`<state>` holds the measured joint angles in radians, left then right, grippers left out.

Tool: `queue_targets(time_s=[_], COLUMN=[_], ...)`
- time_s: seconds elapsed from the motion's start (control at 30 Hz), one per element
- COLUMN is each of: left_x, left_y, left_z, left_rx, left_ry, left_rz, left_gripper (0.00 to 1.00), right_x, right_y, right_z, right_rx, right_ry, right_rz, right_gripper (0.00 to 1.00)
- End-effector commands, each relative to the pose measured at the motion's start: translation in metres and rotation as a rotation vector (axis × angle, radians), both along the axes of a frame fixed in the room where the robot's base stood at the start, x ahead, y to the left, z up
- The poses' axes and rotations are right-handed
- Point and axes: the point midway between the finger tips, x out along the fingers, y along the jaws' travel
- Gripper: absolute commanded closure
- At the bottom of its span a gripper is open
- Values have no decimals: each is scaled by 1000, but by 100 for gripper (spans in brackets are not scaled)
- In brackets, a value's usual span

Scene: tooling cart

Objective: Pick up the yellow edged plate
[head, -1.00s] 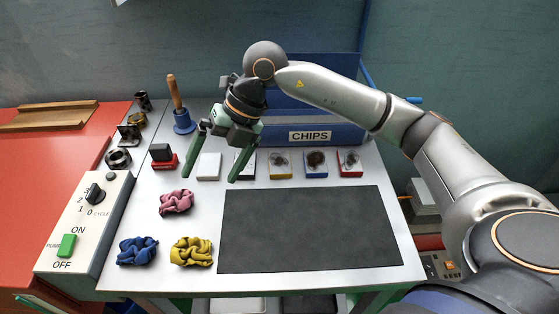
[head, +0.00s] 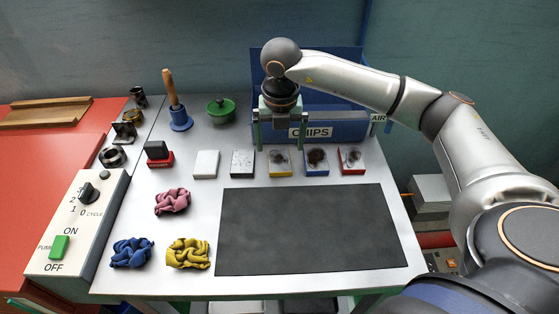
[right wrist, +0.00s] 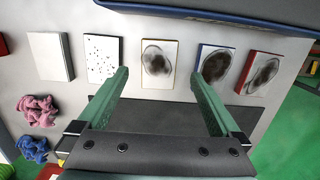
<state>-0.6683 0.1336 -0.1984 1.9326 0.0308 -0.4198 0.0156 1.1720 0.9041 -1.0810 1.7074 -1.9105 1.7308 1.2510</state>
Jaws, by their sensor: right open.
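The yellow edged plate (head: 279,164) lies on the cart's grey top, in the middle of a row of small plates. Its face has a dark round smudge. My right gripper (head: 284,147) is open and empty, pointing down over the row, with its green fingers spread. In the right wrist view the same plate (right wrist: 158,66) shows between the two fingertips (right wrist: 160,74), apart from both. I cannot tell the exact height of the fingertips above it. My left gripper is not in view.
A blue-edged plate (head: 316,162) and a white speckled plate (head: 243,164) flank it closely. The blue CHIPS bin (head: 340,130) stands just behind. A dark mat (head: 310,230) lies in front.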

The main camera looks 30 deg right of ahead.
Motion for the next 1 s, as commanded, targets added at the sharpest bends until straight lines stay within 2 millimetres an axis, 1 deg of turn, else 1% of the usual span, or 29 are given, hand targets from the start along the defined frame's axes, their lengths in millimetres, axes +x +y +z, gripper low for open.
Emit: queue_targets(time_s=[0.2, 0.3, 0.4, 0.57, 0.67, 1.0], left_x=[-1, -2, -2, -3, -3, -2], left_y=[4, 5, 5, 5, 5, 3], left_z=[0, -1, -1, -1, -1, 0], left_rx=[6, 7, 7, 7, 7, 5], left_ry=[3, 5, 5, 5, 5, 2], left_rz=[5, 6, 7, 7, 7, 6], left_gripper=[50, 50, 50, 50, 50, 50], right_x=[-1, 0, 1, 1, 1, 1], right_y=[1, 1, 1, 1, 1, 1], right_z=[-34, -43, -47, -47, -47, -46], right_rx=[0, 2, 1, 1, 2, 2], right_ry=[5, 3, 2, 2, 1, 1], right_rz=[-1, 0, 0, 1, 1, 0], right_gripper=[0, 0, 0, 0, 9, 47])
